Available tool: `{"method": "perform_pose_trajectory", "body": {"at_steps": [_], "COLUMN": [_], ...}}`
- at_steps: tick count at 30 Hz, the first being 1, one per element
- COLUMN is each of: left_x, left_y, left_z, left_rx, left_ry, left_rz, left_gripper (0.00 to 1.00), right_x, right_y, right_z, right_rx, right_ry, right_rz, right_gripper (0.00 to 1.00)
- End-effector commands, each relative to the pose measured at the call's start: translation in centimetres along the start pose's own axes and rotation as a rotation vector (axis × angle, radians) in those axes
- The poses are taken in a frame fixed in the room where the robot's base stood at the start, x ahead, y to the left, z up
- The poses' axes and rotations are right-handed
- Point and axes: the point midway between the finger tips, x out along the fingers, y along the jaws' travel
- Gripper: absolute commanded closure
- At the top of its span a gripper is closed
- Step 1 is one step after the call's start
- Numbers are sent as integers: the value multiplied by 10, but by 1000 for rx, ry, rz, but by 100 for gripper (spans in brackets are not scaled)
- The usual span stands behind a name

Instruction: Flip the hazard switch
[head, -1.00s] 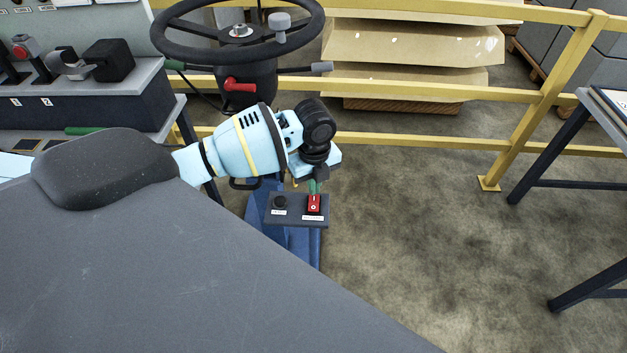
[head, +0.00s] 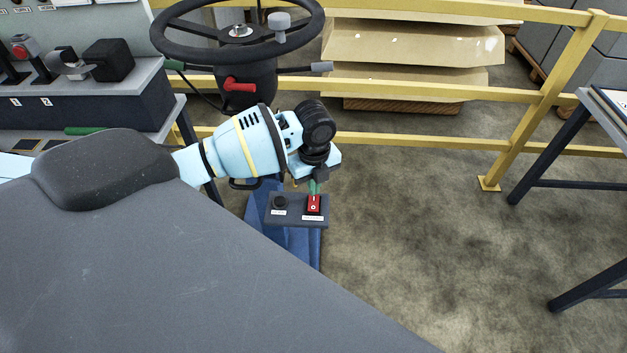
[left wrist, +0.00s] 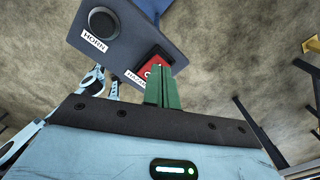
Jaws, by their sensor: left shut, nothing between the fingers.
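The red hazard switch (head: 314,204) sits on the right side of a small dark panel (head: 290,222), above its white label. It also shows in the left wrist view (left wrist: 154,65), partly hidden behind the green fingers. My left gripper (head: 314,187) is shut and empty, with its green fingertips (left wrist: 162,88) right at the switch's upper edge in the head view. I cannot tell whether the tips touch it. My right gripper is not in view.
A black horn button (head: 280,202) sits left of the switch on the same panel. The steering wheel (head: 238,32) and its column with a red lever (head: 240,86) stand above and behind. A yellow railing (head: 420,90) runs behind.

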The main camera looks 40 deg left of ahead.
Motion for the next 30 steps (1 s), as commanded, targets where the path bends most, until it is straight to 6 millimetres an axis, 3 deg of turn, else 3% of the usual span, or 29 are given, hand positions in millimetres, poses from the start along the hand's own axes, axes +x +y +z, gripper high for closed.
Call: {"method": "perform_pose_trajectory", "body": {"at_steps": [30], "left_x": [14], "left_y": [0], "left_z": [0], "left_rx": [0], "left_ry": [1], "left_rz": [1], "left_gripper": [100], "right_x": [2], "right_y": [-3], "right_z": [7], "right_rx": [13], "right_ry": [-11], "right_rz": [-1], "right_gripper": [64]}}
